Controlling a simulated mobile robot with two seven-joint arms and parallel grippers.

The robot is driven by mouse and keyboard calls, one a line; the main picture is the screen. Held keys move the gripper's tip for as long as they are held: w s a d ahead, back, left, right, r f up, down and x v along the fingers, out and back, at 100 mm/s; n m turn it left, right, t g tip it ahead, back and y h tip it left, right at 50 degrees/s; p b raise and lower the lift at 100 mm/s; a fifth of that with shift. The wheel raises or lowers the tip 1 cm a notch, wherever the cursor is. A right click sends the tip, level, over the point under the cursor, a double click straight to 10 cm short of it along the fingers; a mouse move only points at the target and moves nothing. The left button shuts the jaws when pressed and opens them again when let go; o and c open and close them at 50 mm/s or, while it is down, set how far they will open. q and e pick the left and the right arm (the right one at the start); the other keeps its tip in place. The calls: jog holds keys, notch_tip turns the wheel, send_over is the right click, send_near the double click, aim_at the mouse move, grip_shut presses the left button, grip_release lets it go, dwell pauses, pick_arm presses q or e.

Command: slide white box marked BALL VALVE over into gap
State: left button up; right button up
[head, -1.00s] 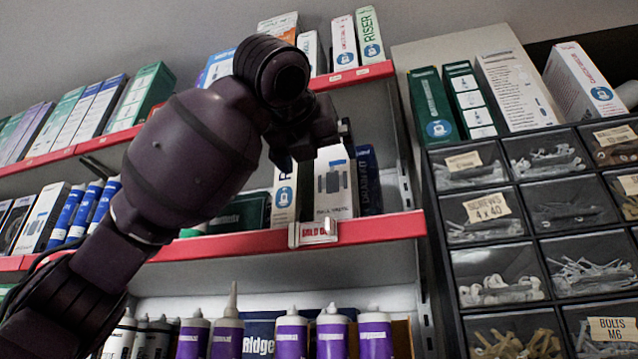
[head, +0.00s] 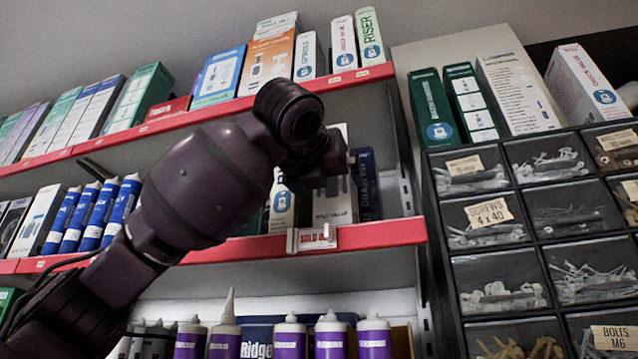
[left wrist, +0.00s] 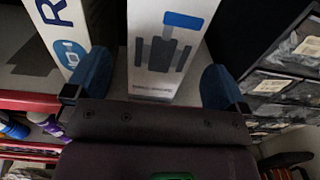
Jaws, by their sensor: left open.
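The white box (head: 335,207), with a grey valve picture on its front, stands upright on the middle shelf. My gripper partly covers it in the head view, and its lettering is too small to read. In the left wrist view the white box (left wrist: 170,75) stands between the two blue fingers of my open left gripper (left wrist: 157,82). I cannot tell whether the fingers touch it. My left gripper (head: 318,178) is in front of the shelf. A narrow dark gap (left wrist: 119,40) separates the box from a white-and-blue box (left wrist: 62,30) on its left. My right gripper is not in view.
A dark blue box (head: 368,185) stands right of the white box. A "SOLD OUT" tag (head: 312,238) hangs on the red shelf edge (head: 385,233) just below. Upper shelf boxes stand above my arm. Drawers of screws (head: 480,212) are at the right.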

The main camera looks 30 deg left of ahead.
aim_at(331, 187)
pick_arm(q)
jog(key=shift+p+x, duration=0.6)
jog(key=shift+x, duration=2.05)
jog(key=shift+c, duration=0.5)
jog(key=c, duration=1.2)
